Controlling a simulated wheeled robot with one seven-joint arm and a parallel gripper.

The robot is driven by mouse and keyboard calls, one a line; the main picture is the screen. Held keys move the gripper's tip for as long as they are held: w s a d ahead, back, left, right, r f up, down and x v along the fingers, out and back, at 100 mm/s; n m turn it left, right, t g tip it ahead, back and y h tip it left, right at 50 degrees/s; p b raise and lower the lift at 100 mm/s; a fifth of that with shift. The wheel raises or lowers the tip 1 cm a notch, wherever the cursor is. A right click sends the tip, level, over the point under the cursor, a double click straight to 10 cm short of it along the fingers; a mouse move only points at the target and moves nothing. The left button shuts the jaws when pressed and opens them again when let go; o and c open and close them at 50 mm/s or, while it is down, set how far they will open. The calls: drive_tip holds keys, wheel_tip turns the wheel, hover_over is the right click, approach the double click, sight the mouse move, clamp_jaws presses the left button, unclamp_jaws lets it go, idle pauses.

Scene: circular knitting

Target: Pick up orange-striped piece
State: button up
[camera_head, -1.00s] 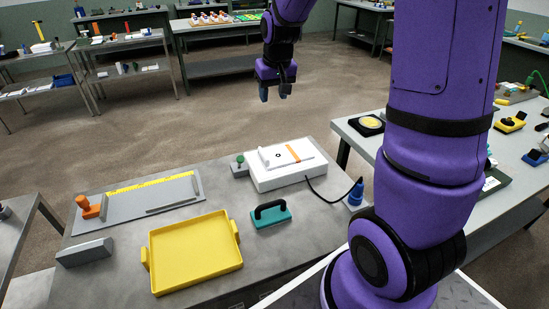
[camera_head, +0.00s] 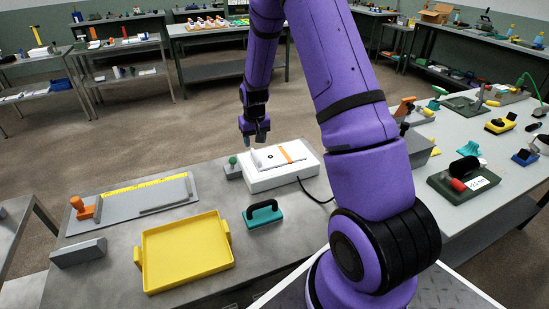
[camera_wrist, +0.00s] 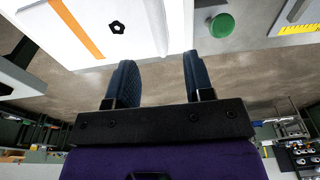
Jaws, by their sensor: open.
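The orange-striped piece (camera_head: 273,159) is a flat white piece with an orange stripe across it and a small black mark. It lies on a white box (camera_head: 307,171) on the grey table; it also shows in the wrist view (camera_wrist: 118,14), at the upper left. My gripper (camera_head: 256,138) is open and empty, above and just behind the box's far left side. In the wrist view its two dark fingers (camera_wrist: 157,72) are apart, with bare floor and the box edge beyond them. It does not touch the piece.
A green knob (camera_head: 232,160) stands on a grey block left of the box. A dark cable runs from the box's right side.

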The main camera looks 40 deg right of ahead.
sight(256, 154)
drive_tip(key=shift+w+d+f, duration=0.1)
drive_tip(key=shift+f, duration=1.7)
drive_tip(key=shift+w+d+f, duration=0.1)
drive_tip(key=shift+f, duration=1.65)
drive_tip(key=shift+f, duration=0.25)
clamp_jaws()
